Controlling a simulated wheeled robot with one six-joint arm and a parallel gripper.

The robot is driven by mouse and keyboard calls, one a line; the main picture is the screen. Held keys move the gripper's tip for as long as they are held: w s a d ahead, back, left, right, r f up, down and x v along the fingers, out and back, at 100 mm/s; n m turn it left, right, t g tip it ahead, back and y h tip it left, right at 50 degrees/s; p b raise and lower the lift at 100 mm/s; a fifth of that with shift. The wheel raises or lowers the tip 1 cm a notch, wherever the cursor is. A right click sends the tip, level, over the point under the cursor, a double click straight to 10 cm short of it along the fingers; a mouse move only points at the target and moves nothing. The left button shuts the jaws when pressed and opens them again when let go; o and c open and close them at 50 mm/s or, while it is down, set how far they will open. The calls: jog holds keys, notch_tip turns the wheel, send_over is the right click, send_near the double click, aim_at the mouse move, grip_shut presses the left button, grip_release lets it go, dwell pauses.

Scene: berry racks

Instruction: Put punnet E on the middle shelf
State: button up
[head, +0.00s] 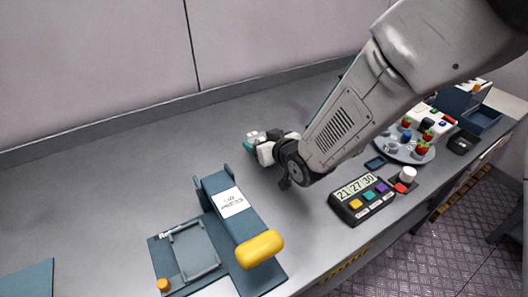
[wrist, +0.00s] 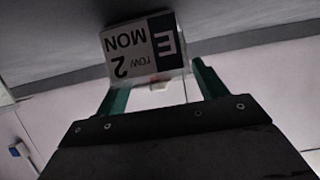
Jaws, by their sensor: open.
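Punnet E (wrist: 143,47) shows in the wrist view with a label reading E, MON, row 2, upside down in the picture. It lies at the far end of my gripper (wrist: 156,80), between or just beyond the two green fingertips. The fingers are apart, and I cannot tell whether they touch it. In the head view my gripper (head: 254,144) is low over the grey bench, largely hidden behind my arm. A small patch of red and white shows at its tip. No middle shelf can be made out in either view.
A blue lid press (head: 216,187) with a yellow handle (head: 260,249) stands front left. A timer (head: 361,201) with coloured buttons stands right of my arm, near a round plate (head: 392,149) of berries. A blue bin (head: 481,118) is far right. The bench's left back is clear.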

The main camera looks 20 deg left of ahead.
jog(key=c, duration=1)
jog(key=shift+r, duration=0.1)
jog(key=shift+c, duration=0.2)
